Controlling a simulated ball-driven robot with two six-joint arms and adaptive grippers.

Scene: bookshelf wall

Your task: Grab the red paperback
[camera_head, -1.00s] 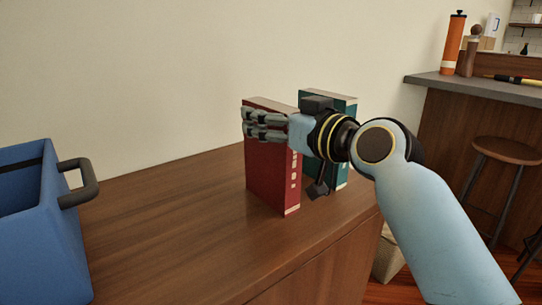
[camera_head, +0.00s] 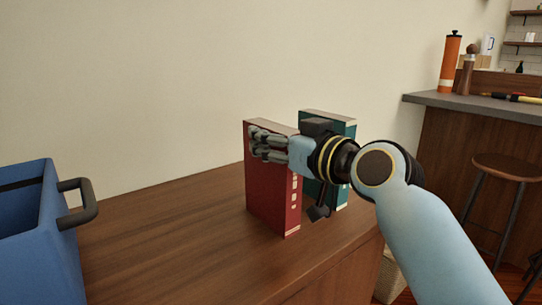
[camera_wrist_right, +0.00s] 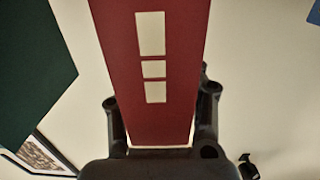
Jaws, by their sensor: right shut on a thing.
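The red paperback (camera_head: 272,205) stands upright on the wooden cabinet top in the head view, with white marks on its spine. My right gripper (camera_head: 268,146) is shut on it near the upper part, its fingers lying across the book's left face. In the right wrist view the red spine (camera_wrist_right: 152,75) with pale blocks runs between the two dark fingers. The far side of the book is hidden. My left gripper is not in view.
A teal book (camera_head: 330,128) stands just behind and right of the red one. A blue crate (camera_head: 40,235) with a dark handle is at the left. The wooden top (camera_head: 160,225) between crate and books is clear. A counter and stool (camera_head: 505,170) are at the right.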

